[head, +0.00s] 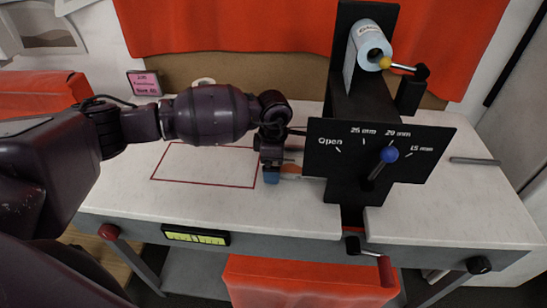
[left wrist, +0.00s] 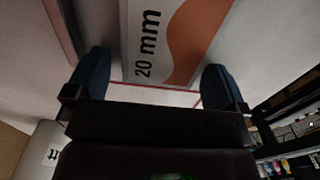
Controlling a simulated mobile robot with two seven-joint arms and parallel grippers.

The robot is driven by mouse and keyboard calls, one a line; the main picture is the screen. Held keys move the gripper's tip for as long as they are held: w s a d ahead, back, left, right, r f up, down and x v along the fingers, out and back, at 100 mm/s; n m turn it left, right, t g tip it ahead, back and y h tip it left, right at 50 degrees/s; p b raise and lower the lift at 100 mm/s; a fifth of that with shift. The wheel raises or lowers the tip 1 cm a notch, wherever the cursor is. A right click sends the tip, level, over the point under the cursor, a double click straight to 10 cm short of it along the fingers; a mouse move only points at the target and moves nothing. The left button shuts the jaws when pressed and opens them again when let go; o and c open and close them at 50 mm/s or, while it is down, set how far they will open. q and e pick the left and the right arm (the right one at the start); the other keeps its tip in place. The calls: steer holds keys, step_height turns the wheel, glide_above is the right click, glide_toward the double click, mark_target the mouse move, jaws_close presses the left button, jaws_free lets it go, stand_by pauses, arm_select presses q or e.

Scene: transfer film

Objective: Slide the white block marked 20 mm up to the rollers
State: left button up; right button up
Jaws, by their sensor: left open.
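The white block marked 20 mm (left wrist: 165,35), with an orange wave on it, lies on the table in the left wrist view. Its near end is between the blue fingertips of my open left gripper (left wrist: 157,82). In the head view my left gripper (head: 272,172) points down at the table, just left of the black roller machine (head: 345,130). Only a small strip of the block (head: 291,170) shows there, between gripper and machine; the rest is hidden. The rollers are hidden behind the front panel. Whether the block touches them cannot be told. My right gripper is not in view.
The panel's blue-knobbed lever (head: 390,155) points near the 20 mm mark. A red-outlined rectangle (head: 155,180) marks the table left of the machine. The table's right side is mostly clear.

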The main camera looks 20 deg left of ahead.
arm_select(q)
steer(key=c, duration=0.7)
steer(key=shift+c, duration=1.4)
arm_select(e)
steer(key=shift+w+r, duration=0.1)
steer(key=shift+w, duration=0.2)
arm_select(q)
steer(key=shift+d, duration=0.1)
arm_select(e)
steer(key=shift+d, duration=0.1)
arm_select(q)
steer(key=shift+w+d, duration=0.15)
steer(key=shift+d, duration=0.5)
steer(key=o, duration=1)
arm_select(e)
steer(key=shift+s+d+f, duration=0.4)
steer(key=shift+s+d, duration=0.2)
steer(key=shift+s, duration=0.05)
